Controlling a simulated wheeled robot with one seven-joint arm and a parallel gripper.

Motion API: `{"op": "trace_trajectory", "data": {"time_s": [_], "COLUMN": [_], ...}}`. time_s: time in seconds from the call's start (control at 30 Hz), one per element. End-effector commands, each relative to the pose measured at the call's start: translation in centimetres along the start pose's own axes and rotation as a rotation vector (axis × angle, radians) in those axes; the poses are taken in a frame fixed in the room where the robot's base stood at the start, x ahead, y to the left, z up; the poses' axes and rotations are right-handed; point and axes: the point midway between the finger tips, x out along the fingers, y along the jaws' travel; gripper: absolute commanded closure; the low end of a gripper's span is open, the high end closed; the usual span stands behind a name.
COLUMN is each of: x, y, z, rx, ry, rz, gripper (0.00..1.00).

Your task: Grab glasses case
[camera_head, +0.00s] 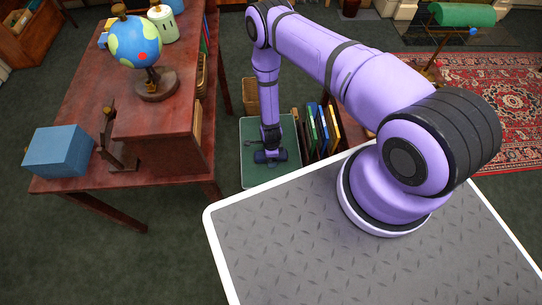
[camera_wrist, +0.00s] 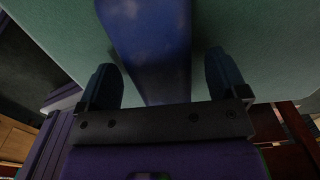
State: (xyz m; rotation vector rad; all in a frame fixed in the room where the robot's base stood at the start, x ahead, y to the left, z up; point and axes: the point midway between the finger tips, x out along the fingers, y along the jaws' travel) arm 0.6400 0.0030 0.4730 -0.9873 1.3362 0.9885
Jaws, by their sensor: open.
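A long dark blue object, which looks like the glasses case (camera_wrist: 150,45), lies on a green surface (camera_wrist: 250,30) in the wrist view. My gripper (camera_wrist: 163,78) is open, with one finger on each side of the blue object and a gap on both sides. I cannot tell how far down the fingers reach along it. In the head view my gripper (camera_head: 270,156) points down over the green top (camera_head: 262,179) of a low piece of furniture. There the gripper largely hides the object, and the two are hard to tell apart.
Several upright books (camera_head: 318,130) stand just right of the green top. A reddish wooden desk (camera_head: 85,95) at left bears a globe (camera_head: 135,42), a blue box (camera_head: 58,151) and a white canister (camera_head: 163,24). A patterned rug (camera_head: 480,85) lies at right.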

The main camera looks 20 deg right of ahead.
Motion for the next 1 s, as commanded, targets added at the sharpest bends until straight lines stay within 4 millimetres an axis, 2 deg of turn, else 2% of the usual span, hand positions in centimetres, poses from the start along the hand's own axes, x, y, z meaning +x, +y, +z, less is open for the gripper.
{"op": "trace_trajectory", "data": {"time_s": [0.23, 0.27, 0.5, 0.83, 1.0], "x": [0.2, 0.2, 0.2, 0.0, -1.3], "y": [-0.1, -0.1, -0.1, -0.1, -0.2], "z": [0.0, 0.0, 0.0, 0.0, 0.1], "rx": [0.000, 0.000, 0.000, 0.000, 0.001], "ry": [0.000, 0.000, 0.000, 0.000, -0.001], "rz": [-0.001, -0.001, -0.001, -0.001, -0.003], "gripper": [0.08, 0.11, 0.65, 0.65, 0.65]}}
